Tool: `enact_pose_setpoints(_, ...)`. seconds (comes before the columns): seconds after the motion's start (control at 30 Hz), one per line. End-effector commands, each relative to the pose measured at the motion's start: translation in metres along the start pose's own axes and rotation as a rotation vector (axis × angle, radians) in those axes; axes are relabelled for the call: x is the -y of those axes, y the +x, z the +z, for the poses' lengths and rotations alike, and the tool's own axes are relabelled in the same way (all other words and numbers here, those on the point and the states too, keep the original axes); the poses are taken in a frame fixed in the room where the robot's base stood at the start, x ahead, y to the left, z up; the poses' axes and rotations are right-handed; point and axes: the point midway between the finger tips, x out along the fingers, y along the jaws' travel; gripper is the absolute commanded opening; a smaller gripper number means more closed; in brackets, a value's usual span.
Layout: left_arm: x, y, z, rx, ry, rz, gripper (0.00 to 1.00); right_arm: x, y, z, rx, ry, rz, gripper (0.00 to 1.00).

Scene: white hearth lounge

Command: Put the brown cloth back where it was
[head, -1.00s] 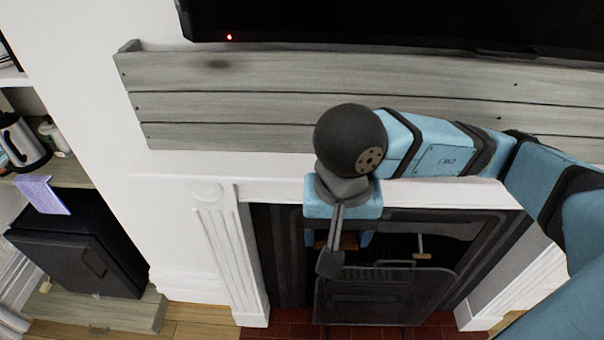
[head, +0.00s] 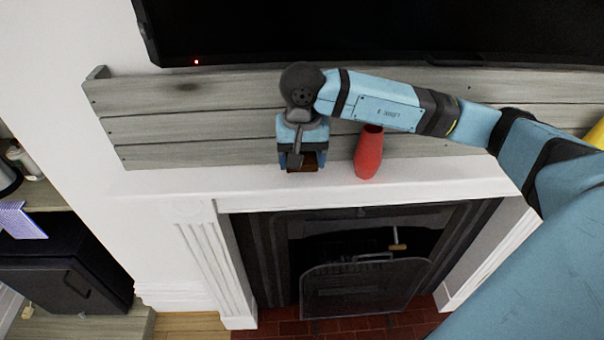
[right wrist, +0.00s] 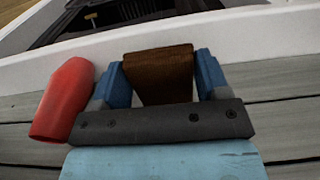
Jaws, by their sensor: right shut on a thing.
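My right gripper (head: 302,165) is over the white mantel shelf (head: 230,180), in front of the grey plank panel. In the right wrist view the gripper (right wrist: 160,78) has its two blue fingers shut on the brown cloth (right wrist: 160,70), which sits between them. Only a small brown part of the cloth shows below the gripper in the head view (head: 306,168). I cannot tell whether the cloth touches the mantel. My left gripper is not in view.
A red vase (head: 369,153) stands on the mantel just right of the gripper; it is close to one finger in the right wrist view (right wrist: 62,98). A black screen (head: 380,30) hangs above. The mantel is clear to the left. A fireplace (head: 365,285) is below.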

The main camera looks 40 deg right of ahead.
Motion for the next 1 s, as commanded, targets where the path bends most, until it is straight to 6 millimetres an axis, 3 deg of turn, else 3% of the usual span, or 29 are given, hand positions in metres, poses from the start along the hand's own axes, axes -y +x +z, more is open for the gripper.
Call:
enact_pose_setpoints(0.1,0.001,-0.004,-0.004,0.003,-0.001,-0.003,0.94,0.0,0.018,0.004,0.007,-0.004,0.005,0.4)
enact_pose_setpoints(0.37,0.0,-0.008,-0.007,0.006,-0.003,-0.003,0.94,0.0,0.037,0.005,0.008,-0.004,0.005,0.4)
enact_pose_setpoints(0.5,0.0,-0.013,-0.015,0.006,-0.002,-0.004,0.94,-0.001,0.058,0.006,0.009,-0.003,0.007,0.4)
enact_pose_setpoints(0.6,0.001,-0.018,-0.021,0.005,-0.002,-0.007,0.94,-0.001,0.064,0.002,0.007,-0.002,0.005,0.4)
enact_pose_setpoints(0.97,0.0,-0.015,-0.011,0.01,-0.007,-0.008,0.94,0.0,0.072,0.001,0.005,-0.004,0.004,0.4)
enact_pose_setpoints(1.0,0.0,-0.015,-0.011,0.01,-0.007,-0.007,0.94,0.0,0.072,0.001,0.005,-0.004,0.004,0.71)
